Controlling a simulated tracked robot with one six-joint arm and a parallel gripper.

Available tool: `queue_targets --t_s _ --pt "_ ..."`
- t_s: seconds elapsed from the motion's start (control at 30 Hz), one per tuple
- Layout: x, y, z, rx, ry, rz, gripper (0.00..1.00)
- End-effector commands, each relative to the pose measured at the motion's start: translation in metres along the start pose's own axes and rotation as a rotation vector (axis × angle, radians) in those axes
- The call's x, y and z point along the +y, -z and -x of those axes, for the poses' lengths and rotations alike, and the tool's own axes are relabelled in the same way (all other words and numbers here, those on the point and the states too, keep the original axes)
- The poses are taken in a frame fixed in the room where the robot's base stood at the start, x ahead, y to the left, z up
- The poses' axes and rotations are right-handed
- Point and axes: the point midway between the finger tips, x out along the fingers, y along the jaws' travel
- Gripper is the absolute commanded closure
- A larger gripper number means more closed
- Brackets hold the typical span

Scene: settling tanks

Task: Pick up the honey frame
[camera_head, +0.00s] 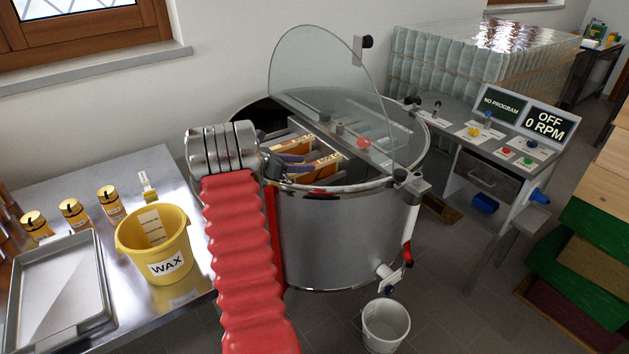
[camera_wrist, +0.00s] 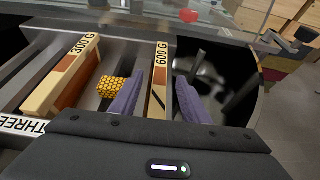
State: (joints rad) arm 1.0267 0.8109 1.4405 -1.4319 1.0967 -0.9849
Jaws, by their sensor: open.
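Two wooden honey frames sit inside the steel extractor drum (camera_head: 335,235). In the wrist view, the frame marked 600 G (camera_wrist: 158,98) stands between the two purple fingers of my gripper (camera_wrist: 158,100). The fingers are open, one on each side of it; I cannot tell whether either touches it. The frame marked 300 G (camera_wrist: 62,78) lies to the left, outside the fingers. A patch of yellow honeycomb (camera_wrist: 106,87) shows between the two frames. In the head view, my gripper (camera_head: 296,168) reaches over the drum's near rim, and my arm hides part of the drum.
A clear lid (camera_head: 320,60) stands raised over the drum. A yellow wax bucket (camera_head: 158,245), a metal tray (camera_head: 60,290) and honey jars (camera_head: 73,213) stand on the left table. A control desk (camera_head: 500,140) is at right, and a white bucket (camera_head: 385,325) is on the floor.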

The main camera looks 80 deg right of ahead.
Motion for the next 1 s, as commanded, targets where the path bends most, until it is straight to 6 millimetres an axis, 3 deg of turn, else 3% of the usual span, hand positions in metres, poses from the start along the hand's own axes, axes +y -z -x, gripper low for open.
queue_targets --t_s 0.4,1.0 --pt "0.0 0.0 -0.049 0.0 0.001 0.0 0.58" --pt "0.0 0.0 -0.05 0.0 0.0 0.0 0.59"
